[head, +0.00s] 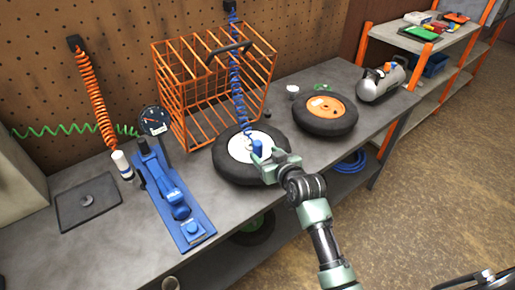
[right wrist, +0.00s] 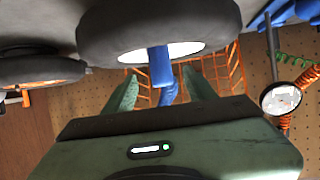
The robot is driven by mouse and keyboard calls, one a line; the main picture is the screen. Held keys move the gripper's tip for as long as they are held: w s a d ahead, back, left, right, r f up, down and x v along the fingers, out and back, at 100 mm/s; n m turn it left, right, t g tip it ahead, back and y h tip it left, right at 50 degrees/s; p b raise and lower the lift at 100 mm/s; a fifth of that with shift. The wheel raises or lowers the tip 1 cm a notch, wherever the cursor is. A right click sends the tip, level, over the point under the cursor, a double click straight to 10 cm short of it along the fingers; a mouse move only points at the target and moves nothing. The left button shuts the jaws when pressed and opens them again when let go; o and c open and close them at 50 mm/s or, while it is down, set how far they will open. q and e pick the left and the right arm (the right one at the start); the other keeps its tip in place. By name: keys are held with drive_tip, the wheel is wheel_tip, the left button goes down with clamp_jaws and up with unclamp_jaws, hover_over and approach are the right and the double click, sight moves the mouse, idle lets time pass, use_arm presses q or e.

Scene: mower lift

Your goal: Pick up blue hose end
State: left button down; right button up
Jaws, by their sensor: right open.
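The blue hose end (head: 258,148) hangs from a coiled blue hose (head: 236,88) in front of the orange wire cage, over the pale hub of the left wheel (head: 222,160). My right gripper (head: 265,155) is open right at the hose end. In the right wrist view the blue hose end (right wrist: 161,66) appears between the two green fingers (right wrist: 160,92), with gaps to both sides. I cannot tell whether either finger touches it.
The orange wire cage (head: 180,100) stands behind the wheel. A second wheel with an orange hub (head: 326,108) and a silver tank (head: 381,84) stand to the right. A blue tool stand (head: 176,205) and a gauge (head: 153,121) are to the left.

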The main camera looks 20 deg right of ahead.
sight(260, 151)
drive_tip(key=shift+p+x, duration=0.65)
drive_tip(key=shift+x, duration=2.75)
drive_tip(key=shift+s+f, duration=0.1)
drive_tip(key=shift+f, duration=0.1)
